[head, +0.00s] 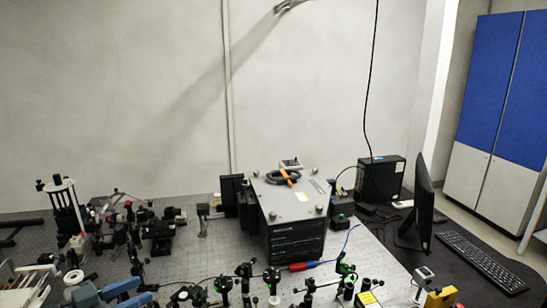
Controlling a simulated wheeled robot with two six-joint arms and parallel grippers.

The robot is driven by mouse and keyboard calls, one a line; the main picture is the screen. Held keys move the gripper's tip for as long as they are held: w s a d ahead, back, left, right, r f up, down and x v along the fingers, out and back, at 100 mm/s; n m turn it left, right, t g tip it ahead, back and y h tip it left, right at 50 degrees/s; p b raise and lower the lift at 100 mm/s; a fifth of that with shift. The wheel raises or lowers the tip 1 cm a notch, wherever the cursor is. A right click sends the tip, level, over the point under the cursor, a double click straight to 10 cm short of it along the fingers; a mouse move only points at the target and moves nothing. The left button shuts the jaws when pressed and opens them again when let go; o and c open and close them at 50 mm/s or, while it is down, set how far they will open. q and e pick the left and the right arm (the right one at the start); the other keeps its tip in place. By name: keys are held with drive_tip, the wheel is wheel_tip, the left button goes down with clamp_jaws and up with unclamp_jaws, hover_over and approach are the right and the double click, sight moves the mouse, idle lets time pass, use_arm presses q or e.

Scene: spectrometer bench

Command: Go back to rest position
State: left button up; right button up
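My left gripper (144,289) shows at the lower left edge of the head view. Its two blue fingers stand apart with a gap between them, and I see nothing held in the gap. It is in front of the optics on the perforated bench (190,262). The lower part of the gripper and arm is cut off by the picture's bottom edge. I do not see my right gripper in this view.
A grey box instrument (293,212) stands mid-bench. Optical mounts crowd the left (130,228) and front (246,275). A monitor (424,202), keyboard (482,262) and black computer box (380,178) are at the right. A yellow device (440,298) is at the lower right.

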use_arm(q)
drive_tip(key=s+d+f+n+g+y, duration=0.1)
drive_tip(key=s+f+g+y, duration=0.15)
drive_tip(key=s+f, duration=0.45)
drive_tip(key=s+d+f+n+g+y, duration=0.1)
drive_tip(key=s+f+n+y, duration=0.15)
drive_tip(key=f, duration=0.95)
drive_tip(key=s+a+f+n+g+y, duration=0.2)
drive_tip(key=s+f+n+g+y, duration=0.45)
drive_tip(key=s, duration=0.85)
wheel_tip(320, 180, down, 41)
drive_tip(key=w+a+m+b, duration=0.1)
drive_tip(key=a+m+b, duration=0.15)
drive_tip(key=b, duration=0.95)
drive_tip(key=s+a+f+b, duration=0.1)
drive_tip(key=s+f+b, duration=0.4)
drive_tip(key=f, duration=1)
drive_tip(key=s+f+b, duration=0.5)
drive_tip(key=s+f, duration=0.4)
drive_tip(key=f, duration=0.6)
drive_tip(key=shift+s+a+n+g, duration=0.3)
drive_tip(key=shift+s+a+n, duration=0.05)
drive_tip(key=shift+s, duration=0.05)
drive_tip(key=shift+c, duration=0.2)
